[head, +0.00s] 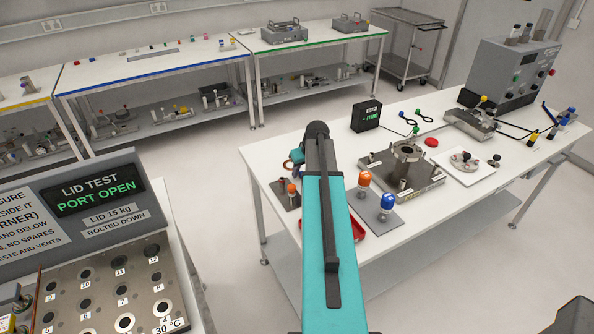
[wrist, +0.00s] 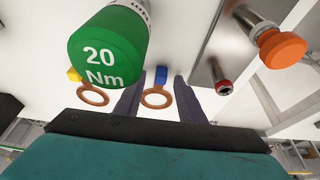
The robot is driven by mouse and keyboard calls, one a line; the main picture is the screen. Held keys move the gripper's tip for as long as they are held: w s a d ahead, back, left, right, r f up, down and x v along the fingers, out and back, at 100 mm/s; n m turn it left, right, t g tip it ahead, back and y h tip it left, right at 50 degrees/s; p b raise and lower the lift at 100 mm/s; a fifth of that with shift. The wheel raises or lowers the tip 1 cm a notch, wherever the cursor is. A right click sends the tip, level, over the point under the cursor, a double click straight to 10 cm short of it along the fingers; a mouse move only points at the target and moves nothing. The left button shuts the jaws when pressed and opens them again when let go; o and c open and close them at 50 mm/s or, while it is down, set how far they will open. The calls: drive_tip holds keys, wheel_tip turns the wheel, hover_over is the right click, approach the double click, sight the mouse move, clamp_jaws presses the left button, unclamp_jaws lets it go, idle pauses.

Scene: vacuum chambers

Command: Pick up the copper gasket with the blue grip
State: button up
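In the wrist view, the copper gasket with the blue grip is a flat copper ring (wrist: 157,97) with a small blue tab (wrist: 161,75) at its top. It shows between the two dark fingers of my gripper (wrist: 158,82). The fingers are open, with a gap on each side of the blue tab; I see no contact. A second copper ring (wrist: 93,96) with a yellow tab (wrist: 73,74) is just left of the left finger.
A large green cylinder marked 20 Nm (wrist: 108,48) looms above left in the wrist view. An orange knob (wrist: 281,48) on a metal plate is at right. In the head view, a flanged chamber (head: 407,158) and a blue-topped tool (head: 387,203) stand on the white bench (head: 440,215).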

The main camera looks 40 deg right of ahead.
idle(0.3)
clamp_jaws()
drive_tip(key=shift+r, duration=0.2)
wheel_tip(320, 180, up, 18)
drive_tip(key=b, duration=0.5)
drive_tip(key=shift+f+b, duration=0.2)
drive_tip(key=shift+b, duration=0.2)
drive_tip(key=shift+a, duration=0.15)
idle(0.7)
